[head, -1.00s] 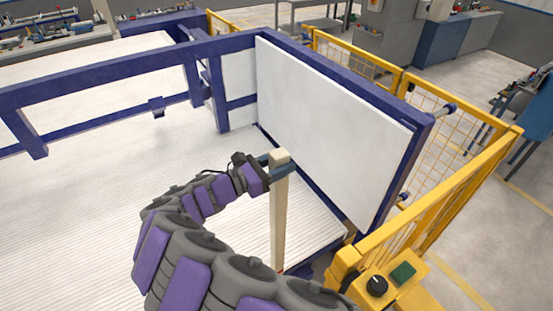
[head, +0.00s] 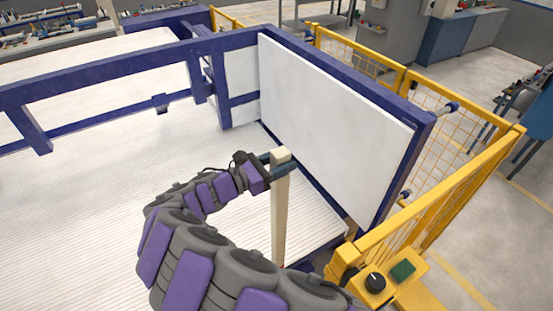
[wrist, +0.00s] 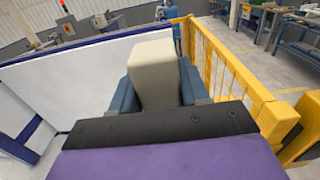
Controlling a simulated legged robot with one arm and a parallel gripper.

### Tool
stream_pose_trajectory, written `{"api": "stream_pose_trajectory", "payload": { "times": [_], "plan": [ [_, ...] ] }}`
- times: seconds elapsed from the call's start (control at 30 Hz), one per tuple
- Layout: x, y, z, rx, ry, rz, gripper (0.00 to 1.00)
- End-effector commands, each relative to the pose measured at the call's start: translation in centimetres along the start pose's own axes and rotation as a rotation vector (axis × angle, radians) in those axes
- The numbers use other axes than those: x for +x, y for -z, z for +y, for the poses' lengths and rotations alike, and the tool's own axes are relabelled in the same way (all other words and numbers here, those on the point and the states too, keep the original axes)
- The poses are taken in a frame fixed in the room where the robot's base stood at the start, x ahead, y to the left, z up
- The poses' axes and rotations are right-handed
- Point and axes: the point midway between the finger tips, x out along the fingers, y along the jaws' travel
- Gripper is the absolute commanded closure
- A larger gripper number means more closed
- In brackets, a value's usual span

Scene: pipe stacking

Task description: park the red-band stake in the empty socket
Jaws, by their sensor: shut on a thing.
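A pale wooden stake (head: 279,215) stands upright in the head view, and its lower end is hidden behind my arm. A trace of red shows low on the stake. My gripper (head: 279,164) is shut on the stake near its top. The wrist view shows the stake's top (wrist: 155,72) between the two blue-grey jaws of my gripper (wrist: 155,88). No socket can be made out in either view.
A white panel in a blue frame (head: 335,125) stands just behind the stake. A yellow fence (head: 440,200) and a control box with a black knob (head: 375,283) are to the right. The ribbed white bed (head: 90,200) on the left is clear.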

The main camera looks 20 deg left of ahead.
Motion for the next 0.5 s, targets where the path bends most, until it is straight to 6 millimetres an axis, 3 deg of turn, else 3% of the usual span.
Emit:
{"api": "stream_pose_trajectory", "payload": {
  "times": [0.5],
  "plan": [
    [-0.67, 0.37, 0.75, -0.004, -0.003, -0.005, 1.0]
  ]
}}
